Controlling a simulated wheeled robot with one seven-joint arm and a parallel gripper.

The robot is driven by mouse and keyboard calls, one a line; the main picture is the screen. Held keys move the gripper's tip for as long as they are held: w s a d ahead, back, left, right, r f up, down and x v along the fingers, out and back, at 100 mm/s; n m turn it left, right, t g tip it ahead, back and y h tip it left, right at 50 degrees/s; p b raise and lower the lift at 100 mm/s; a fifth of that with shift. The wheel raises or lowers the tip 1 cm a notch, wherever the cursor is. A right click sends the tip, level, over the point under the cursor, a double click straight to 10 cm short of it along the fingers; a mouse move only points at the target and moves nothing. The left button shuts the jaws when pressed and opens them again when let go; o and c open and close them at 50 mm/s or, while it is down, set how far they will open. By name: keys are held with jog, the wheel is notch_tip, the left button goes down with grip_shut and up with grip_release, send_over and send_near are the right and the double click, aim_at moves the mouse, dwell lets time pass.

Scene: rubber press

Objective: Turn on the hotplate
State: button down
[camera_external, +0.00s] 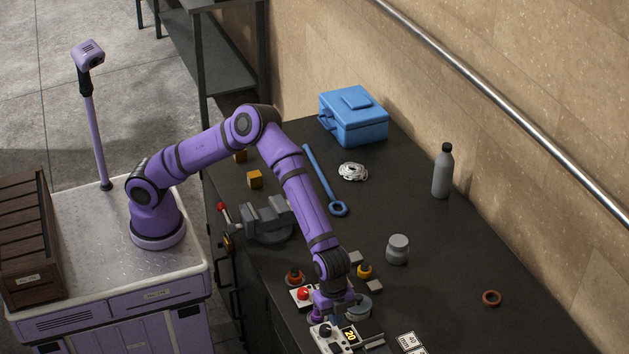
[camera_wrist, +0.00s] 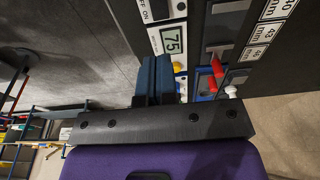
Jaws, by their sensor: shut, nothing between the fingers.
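My gripper (camera_external: 335,299) is low over the near end of the dark bench, beside a cluster of controls. In the wrist view its blue fingers (camera_wrist: 154,78) are shut with nothing between them. They point toward a white panel (camera_wrist: 155,36) with "ON" and "OFF" lettering and a dark knob (camera_wrist: 160,9). A display (camera_wrist: 173,40) reading 75 lies just beyond the fingertips. In the external view a pale control box (camera_external: 325,337) has a dark knob and a yellow display (camera_external: 350,336) reading about 20. I cannot tell which unit is the hotplate, or whether the fingers touch anything.
A white box with a red button (camera_external: 303,293) is left of my gripper. Number labels (camera_external: 410,342) lie right of the controls. The right of the bench is mostly clear.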

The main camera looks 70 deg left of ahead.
aim_at(337, 351)
jog(key=f, duration=0.3)
jog(key=d+f, duration=0.1)
jog(key=f, duration=0.6)
jog(key=shift+d, duration=0.3)
jog(key=shift+f, duration=0.15)
